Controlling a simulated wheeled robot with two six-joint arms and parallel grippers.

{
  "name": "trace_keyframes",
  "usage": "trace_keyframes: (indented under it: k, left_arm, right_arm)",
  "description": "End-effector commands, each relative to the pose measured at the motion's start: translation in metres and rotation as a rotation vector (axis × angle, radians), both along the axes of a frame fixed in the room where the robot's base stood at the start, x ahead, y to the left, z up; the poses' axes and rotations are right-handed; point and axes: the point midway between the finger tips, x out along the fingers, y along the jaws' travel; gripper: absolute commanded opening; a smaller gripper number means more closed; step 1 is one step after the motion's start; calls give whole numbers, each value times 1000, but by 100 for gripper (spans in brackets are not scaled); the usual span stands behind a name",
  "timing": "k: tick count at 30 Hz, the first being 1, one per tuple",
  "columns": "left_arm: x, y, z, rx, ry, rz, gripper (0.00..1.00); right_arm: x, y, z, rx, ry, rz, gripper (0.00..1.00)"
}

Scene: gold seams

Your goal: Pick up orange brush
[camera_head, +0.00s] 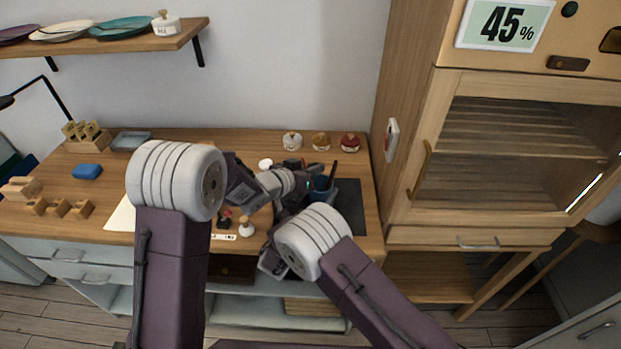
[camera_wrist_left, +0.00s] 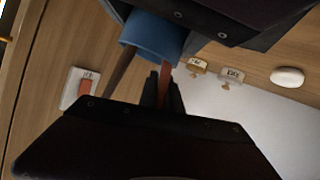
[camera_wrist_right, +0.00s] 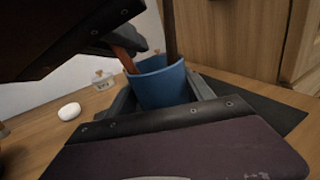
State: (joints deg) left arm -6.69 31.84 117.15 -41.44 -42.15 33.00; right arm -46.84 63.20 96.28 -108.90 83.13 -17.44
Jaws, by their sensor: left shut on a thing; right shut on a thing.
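The orange brush (camera_wrist_left: 164,84) shows as a thin reddish-orange handle between the fingertips of my left gripper (camera_wrist_left: 165,92), which is shut on it. In the right wrist view the brush (camera_wrist_right: 124,58) slants down from my left gripper to the rim of the blue cup (camera_wrist_right: 160,84); whether its lower end is inside the cup is hidden. My right gripper (camera_wrist_right: 162,95) is shut around the cup, one finger on each side. A dark brush (camera_wrist_right: 170,35) stands in the cup. In the head view the cup (camera_head: 322,190) is partly covered by my grippers.
Three lidded jars stand along the back, the nearest to the cabinet being red (camera_head: 350,143). A dark mat (camera_head: 352,205) lies under the cup area. A wooden cabinet (camera_head: 420,150) borders the right side. Small stamps (camera_head: 247,228) stand near the front edge. A blue block (camera_head: 87,171) lies left.

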Motion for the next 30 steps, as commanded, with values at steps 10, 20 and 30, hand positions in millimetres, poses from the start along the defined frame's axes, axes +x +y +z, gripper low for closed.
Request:
trace_keyframes:
  k: [10,20,30]
  left_arm:
    - [1,0,46,0,-9,0,0]
    - [0,0,99,1,-1,1,0]
    - [0,0,100,0,0,1,0]
  right_arm:
    - [0,0,0,1,0,0,12]
    - [0,0,0,0,0,0,12]
    - [0,0,0,1,-1,0,86]
